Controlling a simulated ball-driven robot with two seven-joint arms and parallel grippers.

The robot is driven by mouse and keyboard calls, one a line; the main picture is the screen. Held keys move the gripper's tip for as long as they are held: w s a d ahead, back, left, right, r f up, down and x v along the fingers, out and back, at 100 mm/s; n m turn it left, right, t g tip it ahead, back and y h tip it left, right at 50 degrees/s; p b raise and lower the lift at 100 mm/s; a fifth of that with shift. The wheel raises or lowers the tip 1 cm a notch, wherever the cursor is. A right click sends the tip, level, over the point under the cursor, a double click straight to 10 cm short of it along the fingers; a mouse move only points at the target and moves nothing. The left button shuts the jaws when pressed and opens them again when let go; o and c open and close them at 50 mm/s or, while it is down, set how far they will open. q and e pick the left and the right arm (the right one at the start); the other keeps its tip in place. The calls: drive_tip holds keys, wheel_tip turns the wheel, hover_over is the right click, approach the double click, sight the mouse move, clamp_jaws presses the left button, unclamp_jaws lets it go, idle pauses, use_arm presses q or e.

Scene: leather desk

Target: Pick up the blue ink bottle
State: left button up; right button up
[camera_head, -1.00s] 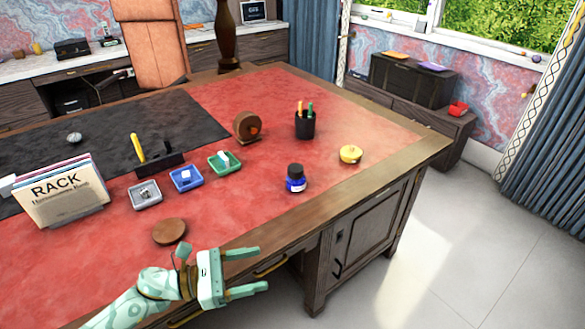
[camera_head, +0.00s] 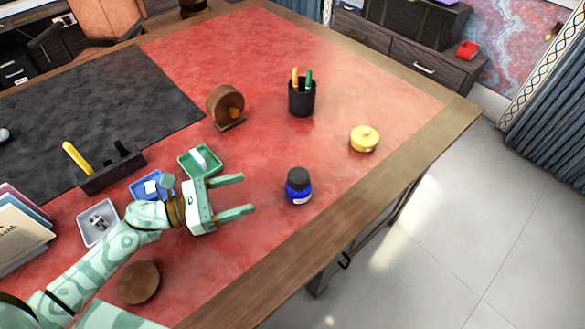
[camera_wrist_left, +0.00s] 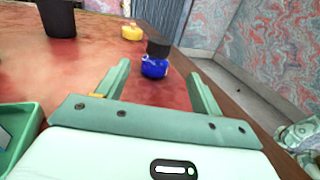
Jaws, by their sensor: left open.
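The blue ink bottle (camera_head: 298,187) has a black cap and stands upright on the red leather desk top. My left gripper (camera_head: 243,195) is open and empty, to the left of the bottle, with its fingers pointing toward it and a gap between. In the left wrist view the bottle (camera_wrist_left: 154,67) shows ahead, between and beyond the two open fingertips (camera_wrist_left: 158,78). My right gripper is not in view.
A green tray (camera_head: 186,165) and a blue tray (camera_head: 139,190) lie beside my left gripper. A black pen cup (camera_head: 302,100), a yellow lidded pot (camera_head: 364,139) and a brown round holder (camera_head: 222,104) stand farther back. The desk's wooden edge (camera_head: 340,210) runs right of the bottle.

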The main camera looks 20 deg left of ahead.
use_arm(q)
approach(307, 174)
drive_tip(key=x, duration=0.5)
drive_tip(key=shift+w+f, duration=0.1)
drive_tip(key=shift+w, duration=0.05)
drive_tip(key=x, duration=0.4)
drive_tip(key=shift+w+d+f, duration=0.15)
drive_tip(key=shift+w+d, duration=0.15)
drive_tip(key=shift+c, duration=0.4)
clamp_jaws()
